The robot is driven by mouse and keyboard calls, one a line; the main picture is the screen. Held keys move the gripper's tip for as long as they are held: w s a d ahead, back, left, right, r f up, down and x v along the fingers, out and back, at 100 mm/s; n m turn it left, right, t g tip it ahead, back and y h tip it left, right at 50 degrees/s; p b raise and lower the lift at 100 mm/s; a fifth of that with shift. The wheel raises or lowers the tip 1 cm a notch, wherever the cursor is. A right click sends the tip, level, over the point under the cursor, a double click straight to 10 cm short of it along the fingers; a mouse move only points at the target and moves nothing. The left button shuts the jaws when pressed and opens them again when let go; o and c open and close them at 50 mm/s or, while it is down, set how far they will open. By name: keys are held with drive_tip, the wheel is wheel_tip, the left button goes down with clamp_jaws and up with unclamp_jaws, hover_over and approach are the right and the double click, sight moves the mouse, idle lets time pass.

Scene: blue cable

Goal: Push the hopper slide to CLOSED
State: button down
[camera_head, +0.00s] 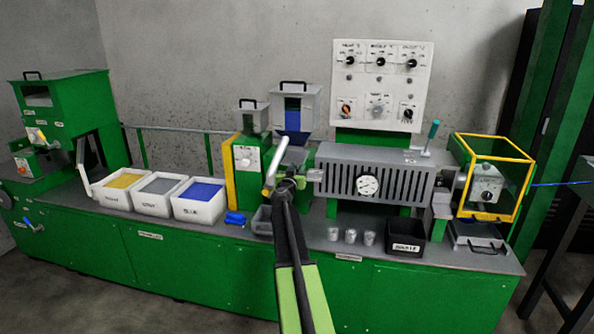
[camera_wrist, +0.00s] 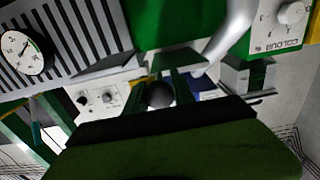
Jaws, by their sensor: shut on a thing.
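The main hopper (camera_head: 310,106), a grey box with a blue-filled window, stands behind my gripper. Below it a grey plate that looks like the hopper slide (camera_head: 296,157) sticks out toward me. My gripper (camera_head: 291,182) is at the front end of this plate. In the wrist view, the two fingers (camera_wrist: 160,90) are shut on a dark round knob (camera_wrist: 160,95), which seems to be the slide's knob. In the head view the gripper hides the knob. I cannot read any OPEN or CLOSED mark.
A silver curved pipe (camera_head: 277,160) is close left of my gripper. The slotted barrel cover (camera_head: 376,175) with a gauge (camera_head: 369,186) is close on the right. White bins of pellets (camera_head: 198,212), several small cups (camera_head: 351,237) and a black box (camera_head: 405,238) stand on the bench.

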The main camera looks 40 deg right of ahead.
sight(299, 164)
drive_tip(key=x, duration=0.6)
drive_tip(key=shift+d, duration=0.25)
drive_tip(key=c, duration=1.1)
unclamp_jaws()
drive_tip(key=v, duration=1.7)
drive_tip(key=shift+a, duration=0.25)
